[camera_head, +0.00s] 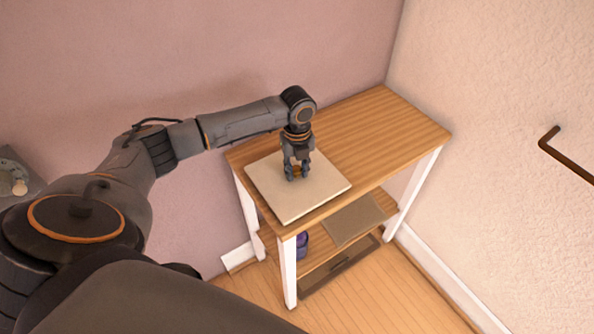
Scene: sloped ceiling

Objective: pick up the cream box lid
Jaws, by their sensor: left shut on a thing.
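The cream box lid (270,194) is a flat, square, pale panel at the left end of the wooden table top. My left gripper (297,176) points down over the middle of the lid and is shut on a small orange-brown part at its centre, which looks like its knob. The fingers hide most of that part. I cannot tell whether the lid rests on the table or is slightly raised. My right gripper is not in view.
The lid lies on a wooden table (385,125) with white legs in the room's corner. Its right half is clear. A lower shelf holds a flat beige item (354,220) and a dark blue object (302,245). A dark rail (566,157) is on the right wall.

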